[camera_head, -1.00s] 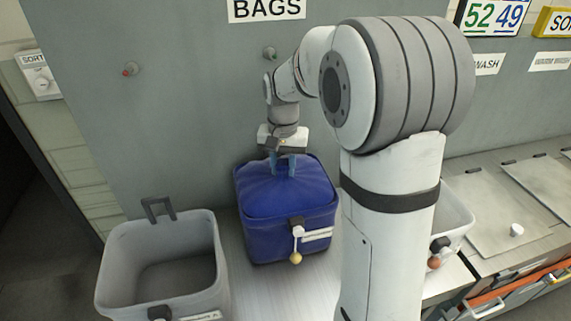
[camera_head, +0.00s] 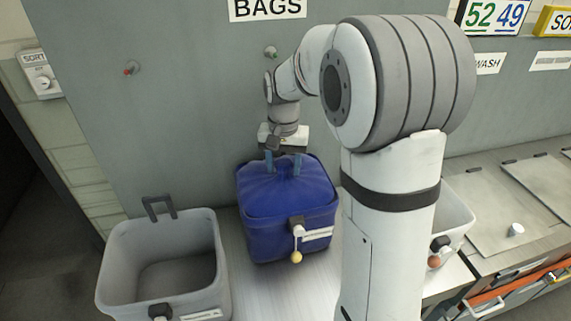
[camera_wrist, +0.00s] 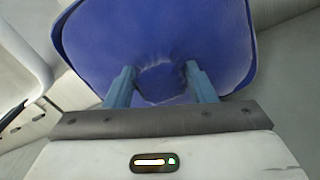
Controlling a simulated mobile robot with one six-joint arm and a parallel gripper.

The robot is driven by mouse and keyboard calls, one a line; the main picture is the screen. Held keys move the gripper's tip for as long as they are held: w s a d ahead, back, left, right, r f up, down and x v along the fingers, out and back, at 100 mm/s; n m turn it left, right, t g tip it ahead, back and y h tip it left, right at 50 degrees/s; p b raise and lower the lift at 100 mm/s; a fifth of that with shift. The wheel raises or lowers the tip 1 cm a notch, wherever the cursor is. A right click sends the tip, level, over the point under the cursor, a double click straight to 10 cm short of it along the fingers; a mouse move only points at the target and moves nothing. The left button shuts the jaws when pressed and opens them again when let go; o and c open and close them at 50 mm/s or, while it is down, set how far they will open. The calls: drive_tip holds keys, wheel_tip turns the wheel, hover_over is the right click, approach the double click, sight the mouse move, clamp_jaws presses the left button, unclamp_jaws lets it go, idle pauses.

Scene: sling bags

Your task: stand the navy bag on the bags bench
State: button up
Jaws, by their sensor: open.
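The navy bag (camera_head: 288,215) stands upright on the metal bench (camera_head: 268,297) under the BAGS sign, with a pale tag and a small yellow ball on its front. My gripper (camera_head: 283,165) is above the bag's top, pointing down, with its blue fingers apart. In the wrist view the fingers (camera_wrist: 161,84) are spread on either side of a gathered tuft on top of the navy bag (camera_wrist: 155,35). The fingertips are close to the tuft; I cannot tell whether they touch it.
An open, empty grey bin (camera_head: 165,262) stands left of the bag. Another pale bin (camera_head: 455,215) is partly hidden behind my arm on the right. A grey wall panel (camera_head: 190,110) is close behind. A metal counter (camera_head: 500,195) extends to the right.

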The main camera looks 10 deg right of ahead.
wheel_tip(320, 180, up, 11)
drive_tip(key=s+f+n+t, duration=0.1)
drive_tip(key=s+f, duration=0.3)
drive_tip(key=s, duration=0.7)
drive_tip(key=s+f+n+t, duration=0.2)
drive_tip(key=s+f+n, duration=0.1)
drive_tip(key=s, duration=0.8)
drive_tip(key=shift+s+d+f+b, duration=0.2)
drive_tip(key=shift+s+f+b, duration=0.05)
drive_tip(key=shift+f+b, duration=0.25)
drive_tip(key=shift+c, duration=0.5)
